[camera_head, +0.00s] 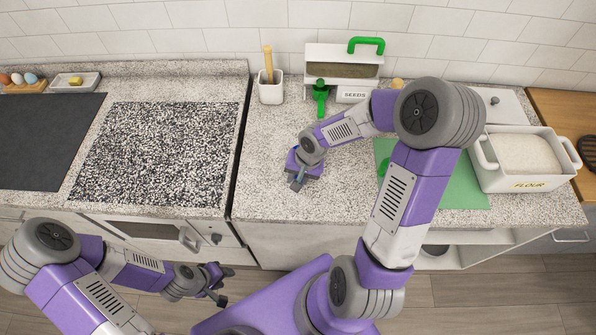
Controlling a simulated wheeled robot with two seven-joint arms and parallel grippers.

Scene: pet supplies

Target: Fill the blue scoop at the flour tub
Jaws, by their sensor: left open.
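The flour tub (532,185) is a white, handled box labelled FLOUR, full of pale flour (525,154), at the right of the counter. I cannot make out the blue scoop clearly; only small bluish bits show at my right gripper (298,180). That gripper points down low over the counter, left of the green mat, and its fingers are too small and covered to tell whether it holds anything. My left gripper (221,285) is open and empty, in front of the oven and below the counter edge, far from the tub.
A seeds bin (352,95) with a green scoop (320,97) stands at the back. A white pot (271,93) with a wooden handle is left of it. A green mat (460,190) lies beside the tub, partly behind my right arm. Speckled counter (262,195) is clear at front left.

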